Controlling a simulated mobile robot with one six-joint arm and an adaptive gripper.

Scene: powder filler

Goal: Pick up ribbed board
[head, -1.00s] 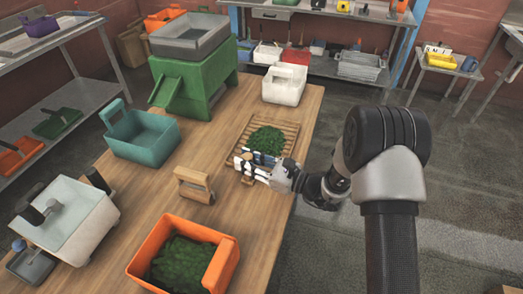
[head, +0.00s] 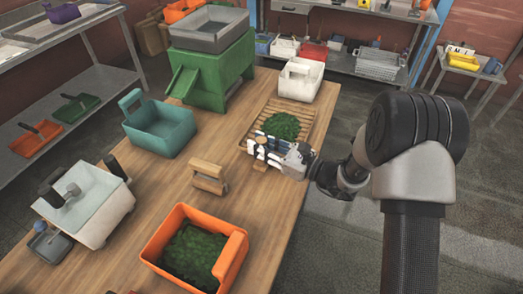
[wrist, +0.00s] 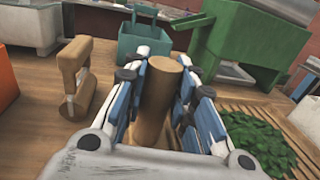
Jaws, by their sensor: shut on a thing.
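The ribbed board (head: 309,126) is a flat wooden slatted board at the table's right edge, with a heap of green leafy bits (head: 284,125) on it. It also shows at the right of the wrist view (wrist: 286,122). My gripper (head: 262,149) is at the board's near end. In the wrist view its blue-and-white fingers (wrist: 165,100) are shut on a round wooden handle (wrist: 160,92) that stands up between them. The handle seems to be the board's, but its joint to the board is hidden. I cannot tell whether the board is clear of the table.
A wooden block with a grip (head: 209,176) stands left of my gripper. An orange bin (head: 158,248) of green matter is nearer. A teal bin (head: 160,133), a green machine (head: 211,72) and a white bin (head: 300,80) stand farther off. Bare tabletop (head: 235,115) lies left of the board.

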